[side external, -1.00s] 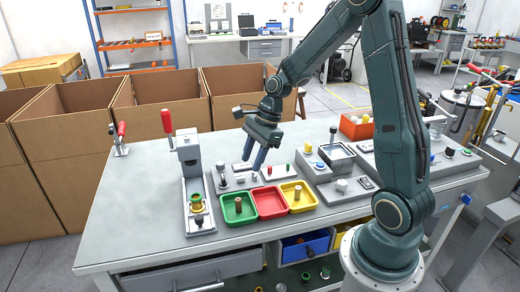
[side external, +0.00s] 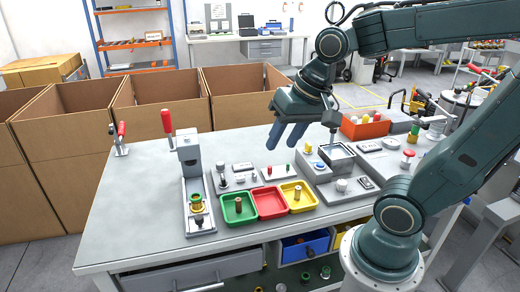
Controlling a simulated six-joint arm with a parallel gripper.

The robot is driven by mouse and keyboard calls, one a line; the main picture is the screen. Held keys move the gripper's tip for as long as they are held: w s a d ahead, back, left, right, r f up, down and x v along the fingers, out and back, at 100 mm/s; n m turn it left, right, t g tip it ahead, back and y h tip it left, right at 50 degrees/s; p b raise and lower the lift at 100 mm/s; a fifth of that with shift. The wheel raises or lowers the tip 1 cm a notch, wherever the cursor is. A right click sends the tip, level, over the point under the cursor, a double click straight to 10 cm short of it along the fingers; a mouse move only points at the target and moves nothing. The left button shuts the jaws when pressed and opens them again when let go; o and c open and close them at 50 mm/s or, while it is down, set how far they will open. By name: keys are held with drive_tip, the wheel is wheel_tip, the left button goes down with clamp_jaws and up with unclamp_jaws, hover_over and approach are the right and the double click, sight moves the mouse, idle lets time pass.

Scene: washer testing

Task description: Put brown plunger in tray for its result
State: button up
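My gripper (side external: 285,137) is raised above the bench, behind the trays. Its blue-grey fingers point down, are spread apart, and hold nothing that I can see. Three small trays stand in a row: a green tray (side external: 229,219), a red tray (side external: 262,213) and a yellow tray (side external: 310,204). A brown upright peg (side external: 238,205) stands in the green tray, and a similar brown peg (side external: 297,192) stands in the yellow tray. I cannot tell which is the brown plunger. A green and yellow part (side external: 197,202) sits in the press fixture (side external: 188,160).
Behind the trays are panels with small knobs and red and green buttons (side external: 270,172). A square basin (side external: 337,152) and a red-orange bin (side external: 364,127) stand to the right. Cardboard boxes (side external: 163,95) line the back. The bench's left front (side external: 140,215) is clear.

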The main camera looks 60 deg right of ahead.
drive_tip(key=s+a+r+n+t, duration=0.1)
drive_tip(key=s+n, duration=0.5)
drive_tip(key=shift+s+r, duration=0.25)
idle(1.1)
